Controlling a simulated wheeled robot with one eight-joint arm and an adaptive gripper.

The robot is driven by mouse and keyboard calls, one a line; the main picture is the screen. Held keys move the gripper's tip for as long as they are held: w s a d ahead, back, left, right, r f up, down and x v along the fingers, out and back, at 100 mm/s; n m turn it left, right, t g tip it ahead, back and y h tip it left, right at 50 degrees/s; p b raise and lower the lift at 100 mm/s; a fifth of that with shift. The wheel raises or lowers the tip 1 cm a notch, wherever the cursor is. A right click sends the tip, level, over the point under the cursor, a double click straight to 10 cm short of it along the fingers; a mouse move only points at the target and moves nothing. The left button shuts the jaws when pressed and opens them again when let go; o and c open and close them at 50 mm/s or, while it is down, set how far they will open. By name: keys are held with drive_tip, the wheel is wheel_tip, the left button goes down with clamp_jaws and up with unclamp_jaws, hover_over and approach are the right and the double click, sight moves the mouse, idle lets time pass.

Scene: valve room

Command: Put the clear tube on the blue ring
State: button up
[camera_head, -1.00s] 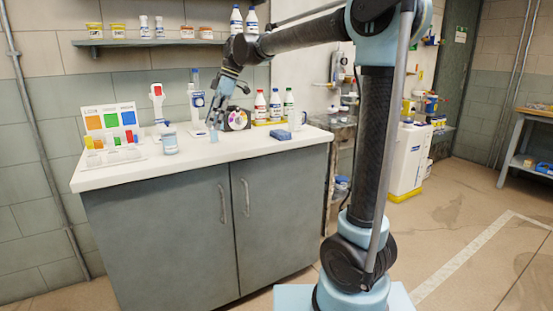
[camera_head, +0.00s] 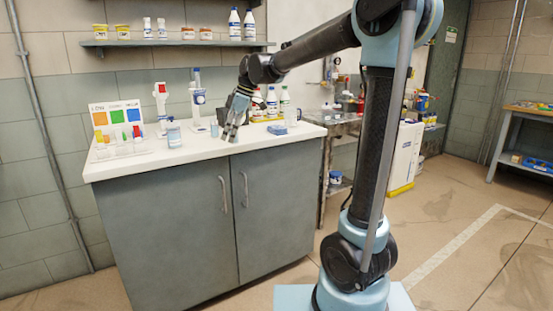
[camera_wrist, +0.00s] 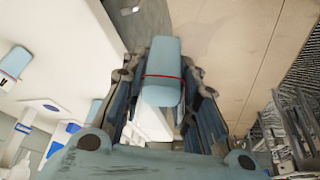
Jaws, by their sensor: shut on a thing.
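My gripper (camera_head: 230,130) hangs over the front edge of the white counter, right of the middle. In the wrist view my gripper (camera_wrist: 160,88) is shut on the clear tube (camera_wrist: 163,62), a pale blue-grey, see-through piece with a thin red line around it. The tube lies along the fingers and sticks out past them. I cannot make out the tube in the head view. A board with orange, green and blue squares (camera_head: 118,113) stands at the counter's left end, with small coloured tubes in front. I cannot make out a blue ring there.
A jar with a blue-grey label (camera_head: 173,134) stands right of the board. Behind are a stand with a red square (camera_head: 161,106) and a tall white-and-blue stand (camera_head: 197,100). Bottles (camera_head: 271,102) and a blue block (camera_head: 277,129) are right of my gripper. The counter front (camera_head: 200,153) is clear.

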drive_tip(key=w+d+f+m+t+h, duration=0.2)
drive_tip(key=w+d+f+m, duration=0.45)
drive_tip(key=d+f, duration=0.5)
drive_tip(key=w+d+f+m+t+h, duration=0.1)
drive_tip(key=w+d+f+m, duration=0.55)
drive_tip(key=d+f, duration=0.45)
drive_tip(key=w+d+f+m+t+h, duration=0.2)
drive_tip(key=w+d+f+m, duration=0.4)
drive_tip(key=w+d+f, duration=0.5)
drive_tip(key=s+d+f, duration=0.2)
drive_tip(key=s+f, duration=0.4)
drive_tip(key=s, duration=0.3)
drive_tip(key=shift+s+f, duration=0.25)
drive_tip(key=shift+f, duration=0.05)
